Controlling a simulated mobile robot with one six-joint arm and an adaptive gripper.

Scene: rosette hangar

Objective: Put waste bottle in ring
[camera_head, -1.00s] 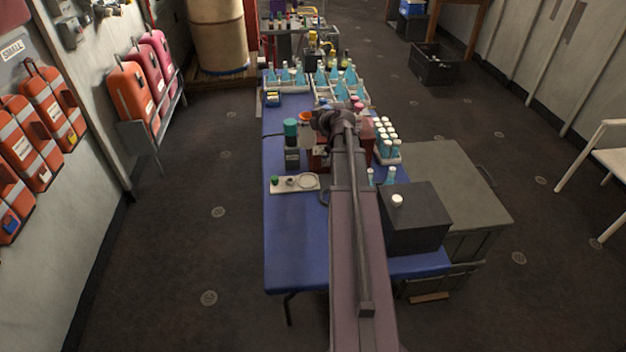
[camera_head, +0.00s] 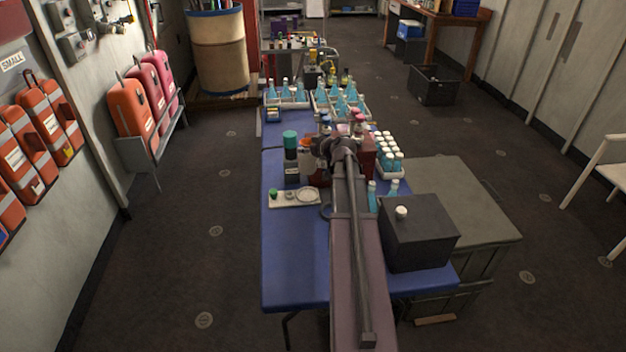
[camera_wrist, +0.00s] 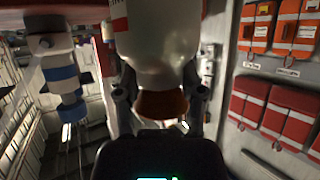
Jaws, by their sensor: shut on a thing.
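My gripper (camera_wrist: 160,98) is shut on the waste bottle (camera_wrist: 160,40), a pale bottle with an orange-brown cap and red marking that fills the upper middle of the wrist view. In the head view the bottle's orange cap (camera_head: 307,143) shows just left of my wrist, beside a dark bottle with a teal cap; my arm hides part of it. A white tray (camera_head: 282,200) lies on the blue table nearer to me, with a round ring (camera_head: 307,194) at its right end and a green-capped item at its left. I cannot tell the bottle's height above the table.
The teal-capped bottle (camera_head: 290,140) stands close behind the tray. A dark grey box (camera_head: 420,235) and blue-liquid bottles stand right of my arm. Racks of blue flasks (camera_head: 340,100) fill the far table. The near left of the blue table (camera_head: 293,260) is clear.

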